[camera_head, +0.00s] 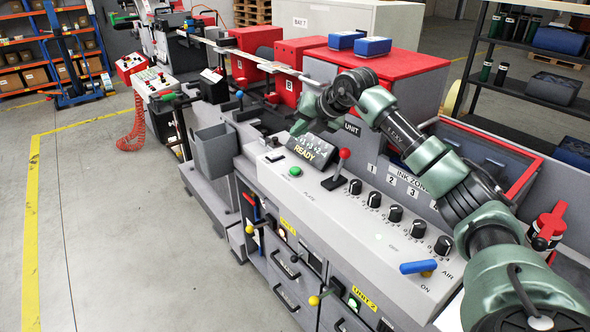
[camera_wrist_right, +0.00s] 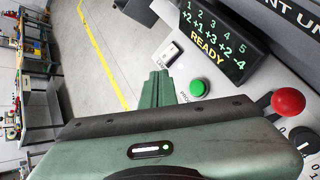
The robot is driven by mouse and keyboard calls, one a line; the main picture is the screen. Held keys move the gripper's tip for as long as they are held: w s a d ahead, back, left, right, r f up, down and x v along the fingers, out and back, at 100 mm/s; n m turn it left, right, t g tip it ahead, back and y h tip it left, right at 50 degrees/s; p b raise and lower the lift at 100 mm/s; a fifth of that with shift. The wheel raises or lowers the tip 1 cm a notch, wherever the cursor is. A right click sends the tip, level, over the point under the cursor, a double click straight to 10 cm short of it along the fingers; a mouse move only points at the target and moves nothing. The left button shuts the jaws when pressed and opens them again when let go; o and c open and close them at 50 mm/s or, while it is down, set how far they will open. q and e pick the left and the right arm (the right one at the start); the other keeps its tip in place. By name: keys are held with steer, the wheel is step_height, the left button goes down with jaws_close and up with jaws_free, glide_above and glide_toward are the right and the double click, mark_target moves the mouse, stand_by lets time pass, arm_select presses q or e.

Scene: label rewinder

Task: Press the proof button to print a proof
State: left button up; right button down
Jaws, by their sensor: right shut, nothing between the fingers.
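The green round proof button (camera_head: 295,171) sits on the light grey control panel (camera_head: 330,215), in front of the display that reads READY (camera_head: 313,148). In the right wrist view the button (camera_wrist_right: 198,88) is just right of my fingertips, with lettering partly hidden beside it. My right gripper (camera_head: 299,127) is shut and empty. It is above the panel's far end near the display, and its closed fingers (camera_wrist_right: 156,82) show apart from the button in the wrist picture. The exact gap cannot be told. My left gripper is not in view.
A red-knobbed lever (camera_head: 343,158) stands right of the button, and a small rocker switch (camera_head: 275,157) is left of it. Several black ink-zone knobs (camera_head: 395,213) and a blue-handled air lever (camera_head: 417,267) line the panel. Open floor (camera_head: 110,220) lies to the left.

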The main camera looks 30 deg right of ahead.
steer(key=f, duration=0.1)
steer(key=b, duration=0.6)
glide_above(298, 171)
step_height(298, 171, down, 7)
steer(key=shift+w+r, duration=0.1)
steer(key=shift+f, duration=0.5)
steer(key=shift+f+b, duration=0.15)
steer(key=shift+b, duration=0.15)
stand_by(0.9)
steer(key=shift+f, duration=0.3)
steer(key=shift+f+b, duration=0.5)
steer(key=shift+f, duration=0.05)
stand_by(0.7)
steer(key=shift+r, duration=0.1)
steer(key=shift+r+p, duration=0.75)
steer(key=shift+r, duration=0.1)
